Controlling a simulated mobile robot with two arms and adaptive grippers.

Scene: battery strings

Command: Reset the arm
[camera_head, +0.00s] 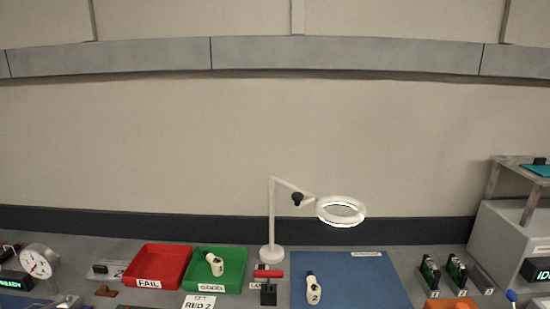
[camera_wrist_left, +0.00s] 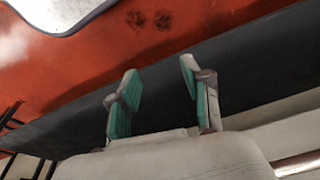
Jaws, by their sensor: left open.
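My left gripper (camera_wrist_left: 160,90) shows in the left wrist view. Its two green-padded fingers stand apart with nothing between them. Behind the fingers are a dark band and an orange-red surface with two dark smudges. Neither gripper shows in the head view, and no arm of mine is visible over the bench there.
On the bench are a red FAIL tray (camera_head: 181,262), a green GOOD tray (camera_head: 238,254) holding a white piece (camera_head: 214,264), a blue mat (camera_head: 370,285) with another white piece (camera_head: 313,290), a magnifier lamp (camera_head: 271,220), a gauge (camera_head: 38,263) and battery holders (camera_head: 431,272).

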